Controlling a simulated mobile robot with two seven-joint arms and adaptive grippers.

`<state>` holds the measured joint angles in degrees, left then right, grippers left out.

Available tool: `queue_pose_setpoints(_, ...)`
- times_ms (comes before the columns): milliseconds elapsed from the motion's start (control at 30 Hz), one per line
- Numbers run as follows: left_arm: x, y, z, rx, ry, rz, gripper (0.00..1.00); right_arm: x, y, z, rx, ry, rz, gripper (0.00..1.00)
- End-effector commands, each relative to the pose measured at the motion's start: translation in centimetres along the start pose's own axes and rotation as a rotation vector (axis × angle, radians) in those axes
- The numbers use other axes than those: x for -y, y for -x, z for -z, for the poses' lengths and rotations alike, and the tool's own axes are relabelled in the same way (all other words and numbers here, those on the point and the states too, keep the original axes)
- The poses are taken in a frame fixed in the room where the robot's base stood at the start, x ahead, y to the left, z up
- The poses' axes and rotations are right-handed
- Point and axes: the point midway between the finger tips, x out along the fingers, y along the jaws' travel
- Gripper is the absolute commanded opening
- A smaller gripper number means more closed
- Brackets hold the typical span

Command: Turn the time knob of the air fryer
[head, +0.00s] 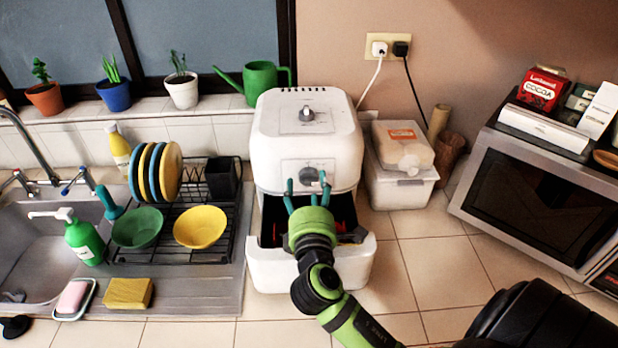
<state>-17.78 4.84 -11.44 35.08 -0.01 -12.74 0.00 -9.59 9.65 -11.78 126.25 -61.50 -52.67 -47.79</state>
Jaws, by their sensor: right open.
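The white air fryer (270,150) stands on the tiled counter in the middle of the head view. A grey round knob (308,174) is on its front panel, and another knob (307,113) is on its sloped top. No readable label shows which one is the time knob. The drawer (270,272) is pulled out below the front panel. My right gripper (307,182) is open, above the drawer, with its teal fingers to the left and right of the front knob. Whether the fingers touch the knob cannot be told. My left gripper is not in view.
A dish rack (180,250) with bowls and plates stands left of the fryer, beside the sink (40,245). A white lidded container (400,185) stands close on the right. A microwave (540,195) is farther right.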

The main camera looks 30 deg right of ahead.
Motion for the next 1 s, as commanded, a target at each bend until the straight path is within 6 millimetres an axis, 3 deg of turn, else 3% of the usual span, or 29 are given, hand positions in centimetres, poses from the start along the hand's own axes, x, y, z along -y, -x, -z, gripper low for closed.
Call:
queue_pose_setpoints(133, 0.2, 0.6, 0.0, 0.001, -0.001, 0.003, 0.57, -0.1, -1.4, -0.1, 0.0, 0.001, 0.0, 0.63)
queue_pose_setpoints(433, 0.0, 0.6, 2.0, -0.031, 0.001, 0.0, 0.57, 0.1, -1.8, 0.0, -0.001, 0.0, 0.001, 0.63)
queue_pose_setpoints(467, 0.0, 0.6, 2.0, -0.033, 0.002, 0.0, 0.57, 0.1, -1.8, 0.0, -0.001, 0.0, 0.001, 0.59)
queue_pose_setpoints(600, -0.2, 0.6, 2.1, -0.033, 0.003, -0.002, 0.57, 0.1, -1.8, 0.0, 0.0, 0.0, 0.001, 0.07)
queue_pose_setpoints(1000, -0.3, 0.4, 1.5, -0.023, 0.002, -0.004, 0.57, 0.0, -1.8, -0.1, 0.004, -0.058, 0.0, 0.07)
